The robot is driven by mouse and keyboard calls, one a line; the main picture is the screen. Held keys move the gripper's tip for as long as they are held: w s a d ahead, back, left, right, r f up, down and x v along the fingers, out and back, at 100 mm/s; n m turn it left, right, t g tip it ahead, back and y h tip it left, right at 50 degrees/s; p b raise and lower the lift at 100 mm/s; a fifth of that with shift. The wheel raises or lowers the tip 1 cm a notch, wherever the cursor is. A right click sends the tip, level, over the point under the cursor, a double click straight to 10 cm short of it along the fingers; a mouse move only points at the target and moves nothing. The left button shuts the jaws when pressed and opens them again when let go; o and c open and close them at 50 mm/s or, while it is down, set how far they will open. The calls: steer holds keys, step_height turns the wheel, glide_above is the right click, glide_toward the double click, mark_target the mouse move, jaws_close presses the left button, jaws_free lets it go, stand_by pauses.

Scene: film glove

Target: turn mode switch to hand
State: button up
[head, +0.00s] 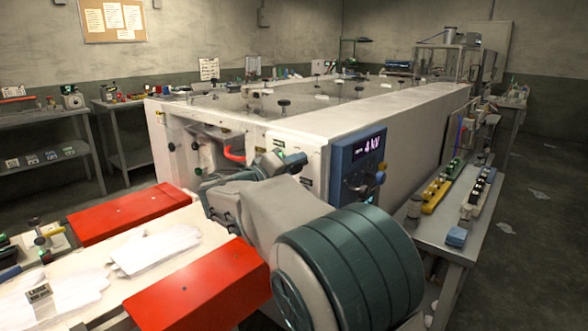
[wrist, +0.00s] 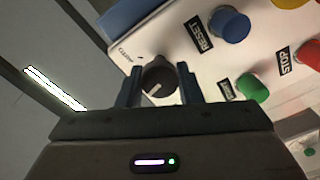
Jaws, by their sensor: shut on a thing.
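The mode switch (wrist: 157,80) is a dark round knob with a white pointer line, on a white panel (wrist: 190,68) in the wrist view. The pointer slants toward the lower left of that picture. My gripper (wrist: 159,82) has one finger on each side of the knob and is shut on it. Small lettering beside the knob is too small to read surely. In the head view my gripper (head: 288,162) is at the white front panel (head: 308,150), and my arm hides the knob.
A blue button (wrist: 229,25) labelled RESET, a green button (wrist: 251,87) and a red button (wrist: 307,53) by a STOP label sit close to the knob. A blue box with a 4 kV display (head: 360,155) stands just right of my gripper. Red guards (head: 205,285) flank the glove table.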

steer(key=n+p, duration=0.1)
steer(key=n, duration=0.4)
steer(key=shift+f+n, duration=0.15)
steer(key=shift+n, duration=0.25)
stand_by(0.4)
steer(key=o, duration=0.9)
steer(key=shift+o, duration=0.2)
steer(key=shift+s, duration=0.1)
steer(key=v, duration=1.3)
steer(key=shift+s+a, duration=0.25)
